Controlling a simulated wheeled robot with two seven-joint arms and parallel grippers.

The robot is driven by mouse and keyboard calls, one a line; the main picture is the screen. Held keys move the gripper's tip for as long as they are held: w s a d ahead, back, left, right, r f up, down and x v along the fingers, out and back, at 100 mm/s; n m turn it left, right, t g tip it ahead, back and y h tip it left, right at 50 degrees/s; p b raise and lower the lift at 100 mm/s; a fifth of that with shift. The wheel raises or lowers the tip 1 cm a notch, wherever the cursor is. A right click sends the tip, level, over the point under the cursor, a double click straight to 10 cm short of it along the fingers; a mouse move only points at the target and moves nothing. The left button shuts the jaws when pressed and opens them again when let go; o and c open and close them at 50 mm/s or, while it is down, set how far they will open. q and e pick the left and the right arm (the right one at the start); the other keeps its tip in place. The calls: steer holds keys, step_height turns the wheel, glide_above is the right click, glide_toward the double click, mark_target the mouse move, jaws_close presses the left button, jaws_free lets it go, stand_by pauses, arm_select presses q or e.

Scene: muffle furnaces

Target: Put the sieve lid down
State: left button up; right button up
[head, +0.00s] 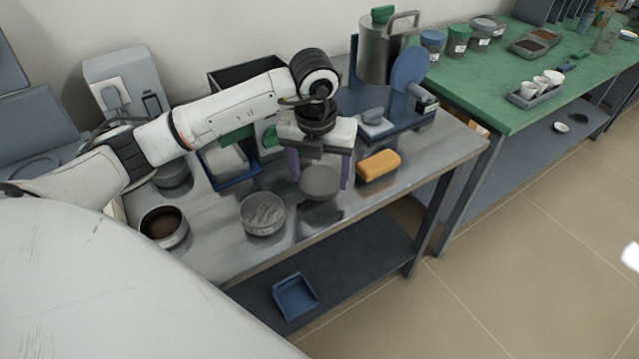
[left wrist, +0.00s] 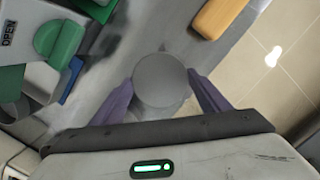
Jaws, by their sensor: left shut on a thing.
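The sieve lid (head: 320,182) is a round grey disc over the front part of the metal table (head: 225,262). My left gripper (head: 319,180) points down with its purple fingers on either side of the lid, shut on it. In the left wrist view the lid (left wrist: 160,80) sits between the two fingertips (left wrist: 161,82). I cannot tell whether its underside touches the table. A round sieve (head: 262,214) with a pale mesh stands left of the lid, apart from it. My right gripper is not in view.
An orange block (head: 378,165) lies close to the right of the lid. A sieve pan with dark material (head: 163,227) stands at the left. A blue tray (head: 229,168) and a blue-based device (head: 385,122) stand behind. The table's front edge is near.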

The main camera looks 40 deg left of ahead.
mark_target(319, 181)
arm_select(q)
steer(key=shift+f, duration=1.65)
steer(key=shift+f, duration=0.2)
steer(key=o, duration=1.1)
steer(key=shift+r, duration=0.1)
